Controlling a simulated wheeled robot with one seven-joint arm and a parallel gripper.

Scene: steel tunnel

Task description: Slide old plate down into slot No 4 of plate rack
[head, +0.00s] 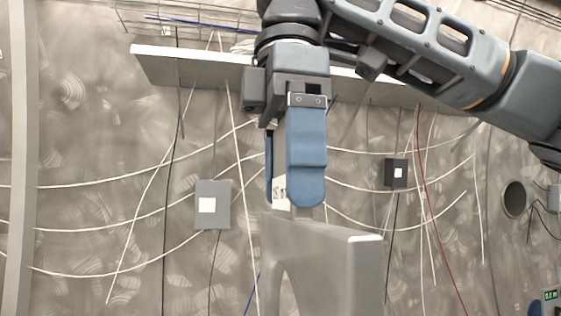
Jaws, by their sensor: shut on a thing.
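My gripper (284,195) points straight down in the middle of the head view, its two blue fingers shut on a thin pale piece. I take this piece to be the old plate (279,190); a small light face with dark marks shows between the fingers. The near finger hides most of it. Directly below the fingertips stands a grey body with an arched cutout and a pale top edge, which looks like the plate rack (340,262). I cannot make out its slots or numbers, nor tell whether the plate touches it or is inside a slot.
Behind is a rough grey tunnel wall with loose white, black and red cables. A grey box (213,205) and a dark box (396,173) are on the wall. A pale ledge (190,68) runs behind my arm. A small green display (551,295) shows at the lower right.

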